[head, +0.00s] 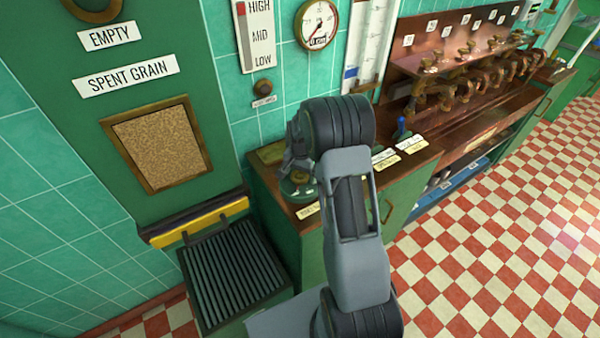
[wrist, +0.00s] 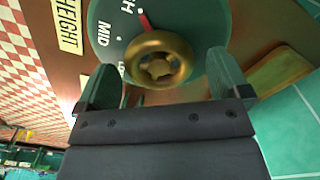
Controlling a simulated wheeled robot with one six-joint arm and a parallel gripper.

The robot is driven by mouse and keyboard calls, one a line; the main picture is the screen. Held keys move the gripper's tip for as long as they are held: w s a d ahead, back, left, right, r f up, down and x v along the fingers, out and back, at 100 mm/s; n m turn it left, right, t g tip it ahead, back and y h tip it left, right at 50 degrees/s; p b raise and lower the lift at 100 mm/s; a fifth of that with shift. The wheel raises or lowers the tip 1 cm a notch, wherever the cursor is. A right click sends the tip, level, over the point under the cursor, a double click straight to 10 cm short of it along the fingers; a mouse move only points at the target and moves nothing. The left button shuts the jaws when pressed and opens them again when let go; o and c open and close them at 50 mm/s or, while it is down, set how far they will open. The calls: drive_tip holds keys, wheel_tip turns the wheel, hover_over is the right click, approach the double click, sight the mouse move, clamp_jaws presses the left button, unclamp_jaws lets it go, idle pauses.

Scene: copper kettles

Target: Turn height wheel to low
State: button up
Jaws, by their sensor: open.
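The height wheel is a brass knob (wrist: 158,60) on a round green dial (wrist: 212,30), on the wooden counter. White letters MID and part of LOW show on the dial, with a word ending in H beyond MID. A red pointer (wrist: 145,20) lies by that H end. A HEIGHT label (wrist: 68,26) is beside the dial. My gripper (wrist: 168,82) is open, with one finger on each side of the wheel's near part; I cannot tell if they touch it. In the head view my gripper (head: 295,158) is above the green dial (head: 296,192), partly hiding it.
A wall scale (head: 257,40) reads HIGH, MID, LOW, with red near HIGH. A round gauge (head: 318,25) and small brass knob (head: 263,87) are on the tiled wall. A blue lever (head: 401,128) stands farther right on the counter.

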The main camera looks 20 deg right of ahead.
drive_tip(key=c, duration=0.9)
drive_tip(key=shift+n, duration=0.3)
drive_tip(key=n+b, duration=0.2)
drive_tip(key=n, duration=0.2)
drive_tip(key=shift+w+f, duration=0.1)
drive_tip(key=n+b, duration=0.2)
drive_tip(key=n, duration=0.3)
drive_tip(key=shift+a, duration=0.15)
drive_tip(key=n+b, duration=0.1)
drive_tip(key=n, duration=0.4)
drive_tip(key=shift+a+n, duration=0.1)
drive_tip(key=shift+n, duration=0.3)
drive_tip(key=shift+a+n+b, duration=0.1)
drive_tip(key=shift+n+b, duration=0.35)
drive_tip(key=shift+n, duration=1.75)
